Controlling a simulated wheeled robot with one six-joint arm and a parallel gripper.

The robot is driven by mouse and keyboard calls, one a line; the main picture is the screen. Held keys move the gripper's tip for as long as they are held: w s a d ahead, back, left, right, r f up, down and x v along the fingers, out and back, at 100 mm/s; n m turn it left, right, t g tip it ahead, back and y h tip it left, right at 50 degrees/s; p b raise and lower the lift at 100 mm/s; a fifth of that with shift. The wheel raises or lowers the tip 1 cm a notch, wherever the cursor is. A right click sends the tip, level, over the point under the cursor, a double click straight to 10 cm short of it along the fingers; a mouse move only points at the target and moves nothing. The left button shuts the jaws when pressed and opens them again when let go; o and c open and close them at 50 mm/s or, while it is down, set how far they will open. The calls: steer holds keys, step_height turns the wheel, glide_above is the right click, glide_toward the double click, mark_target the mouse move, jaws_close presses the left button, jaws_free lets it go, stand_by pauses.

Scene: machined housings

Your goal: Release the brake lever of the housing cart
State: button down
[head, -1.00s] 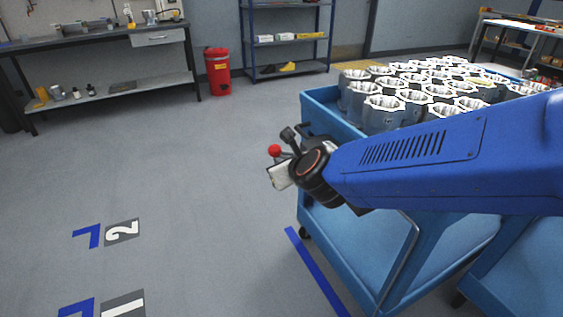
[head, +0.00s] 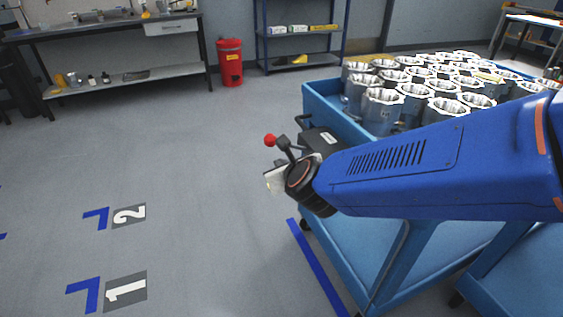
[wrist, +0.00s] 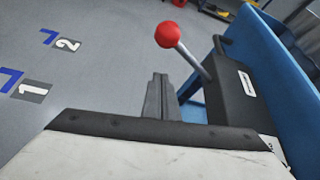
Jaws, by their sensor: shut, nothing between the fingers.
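The brake lever has a red ball knob (head: 270,140), seen close up in the wrist view (wrist: 168,34). Its grey rod (wrist: 193,62) slants up and left from a black brake box (wrist: 230,92) on the end of the blue housing cart (head: 318,100). In the head view the brake box (head: 318,141) is partly covered by my arm. My gripper (wrist: 160,80) is shut and empty. Its fingers are below the knob and left of the rod in the wrist view; I see no clear contact. In the head view the fingertips are hidden.
Machined housings (head: 383,108) fill the cart's top tray. A dark handle (head: 303,121) sticks out by the box. Another blue cart (head: 515,275) stands at the lower right. Open floor with numbered marks (head: 130,214) lies left. A workbench (head: 110,25) and red bin (head: 230,63) are behind.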

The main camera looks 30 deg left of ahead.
steer(key=v, duration=0.7)
steer(key=shift+s+d+r, duration=0.15)
steer(key=shift+d+r, duration=0.05)
steer(key=shift+d, duration=0.15)
steer(key=shift+d, duration=0.1)
